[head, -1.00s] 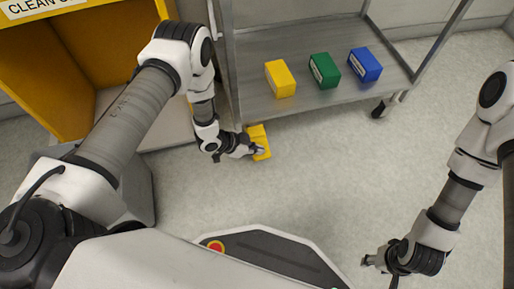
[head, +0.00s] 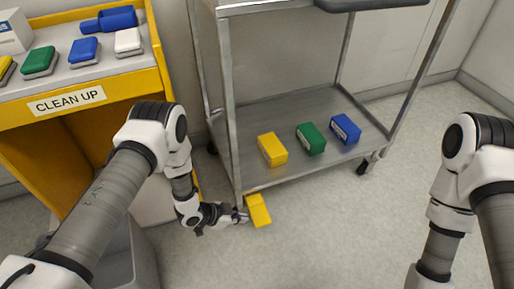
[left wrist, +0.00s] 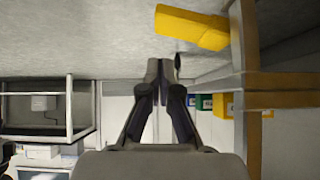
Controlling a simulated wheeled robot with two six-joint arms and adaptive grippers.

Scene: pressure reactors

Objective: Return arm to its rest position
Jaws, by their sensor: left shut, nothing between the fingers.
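My left gripper (head: 243,215) is low beside the cart's near left leg. It is shut and empty; its fingers also show in the left wrist view (left wrist: 163,70). A yellow box (head: 259,211) lies just right of the fingertips, on the floor by the cart's corner. In the left wrist view the yellow box (left wrist: 192,28) sits above and right of the fingers, with a gap between. My left arm reaches down from the left. My right arm shows at the right of the head view, but its gripper is out of frame.
A metal cart (head: 285,179) carries a yellow box (head: 272,150), a green box (head: 311,138) and a blue box (head: 345,129) on its lower shelf. A yellow "CLEAN UP" station (head: 120,93) with several items stands left. The floor right of the cart is clear.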

